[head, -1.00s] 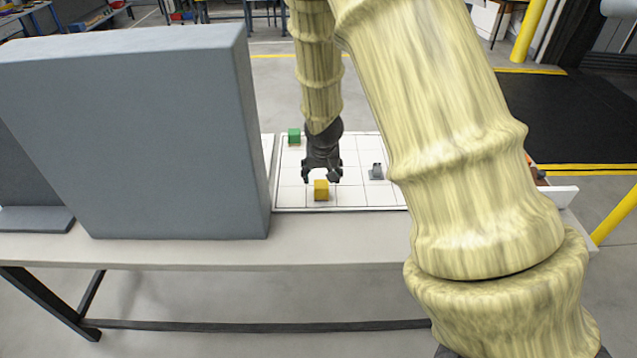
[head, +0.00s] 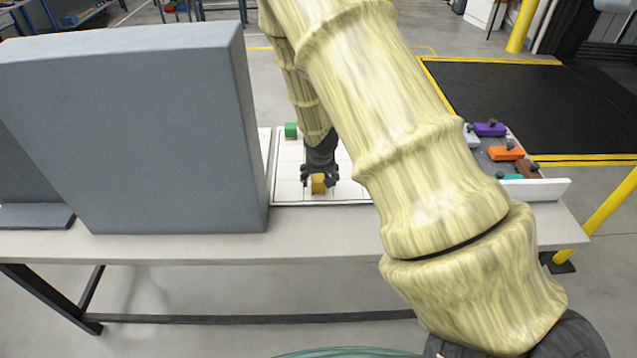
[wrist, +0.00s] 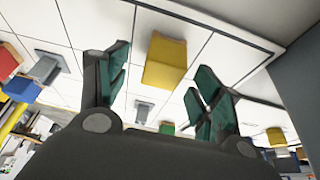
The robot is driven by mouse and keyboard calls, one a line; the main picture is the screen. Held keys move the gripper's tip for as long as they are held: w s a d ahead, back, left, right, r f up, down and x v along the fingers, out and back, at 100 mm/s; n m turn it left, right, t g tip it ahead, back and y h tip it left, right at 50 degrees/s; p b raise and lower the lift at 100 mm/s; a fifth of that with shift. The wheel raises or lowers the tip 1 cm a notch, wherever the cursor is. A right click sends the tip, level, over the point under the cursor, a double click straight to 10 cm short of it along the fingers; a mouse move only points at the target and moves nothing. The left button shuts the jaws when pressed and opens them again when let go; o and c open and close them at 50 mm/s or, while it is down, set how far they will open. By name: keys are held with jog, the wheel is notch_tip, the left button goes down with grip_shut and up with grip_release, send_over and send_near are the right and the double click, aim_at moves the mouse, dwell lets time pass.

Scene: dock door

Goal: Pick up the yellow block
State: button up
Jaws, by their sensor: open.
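The yellow block (head: 318,184) sits on the white gridded board (head: 290,190) on the table. My gripper (head: 319,176) is low over it in the head view, with its fingers around the block's sides and hiding part of it. In the wrist view the yellow block (wrist: 165,61) lies between the two spread fingers of my gripper (wrist: 160,85), with a gap to each finger. My gripper is open and holds nothing.
A green block (head: 291,130) stands at the board's far left. A large grey panel (head: 130,130) rises left of the board. Coloured pieces with knobs, one orange (head: 505,153), lie at the right. The wrist view also shows a red block (wrist: 8,62) and a blue block (wrist: 21,88).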

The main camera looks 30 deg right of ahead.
aim_at(318, 179)
jog(key=shift+w+f+p, duration=0.3)
jog(key=shift+f+p, duration=0.05)
jog(key=shift+f, duration=0.25)
jog(key=shift+x, duration=1.2)
jog(key=c, duration=1.1)
